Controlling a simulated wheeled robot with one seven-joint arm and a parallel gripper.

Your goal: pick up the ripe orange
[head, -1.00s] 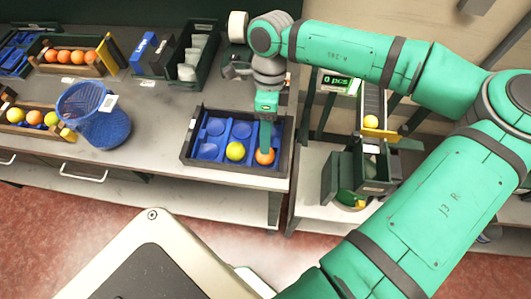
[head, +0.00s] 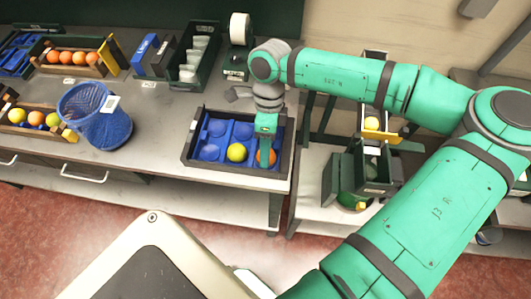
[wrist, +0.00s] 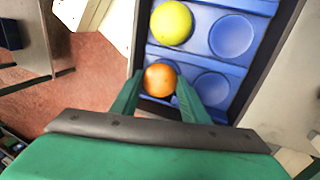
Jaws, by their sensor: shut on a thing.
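The ripe orange (head: 266,157) sits in the front right part of the blue tray inside a dark box (head: 213,175). In the wrist view the orange (wrist: 160,80) is between the two green fingers of my gripper (wrist: 160,84). My gripper (head: 266,149) is shut on it, pointing down into the box, and partly covers it in the head view. A yellow-green fruit (head: 237,152) lies in the cup beside it, also in the wrist view (wrist: 171,23). The other tray cups in view are empty.
A blue mesh basket (head: 104,128) stands left of the box. Crates of fruit (head: 52,72) stand at the back left, with a dark bin (head: 183,72) and a tape roll (head: 240,28) behind.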

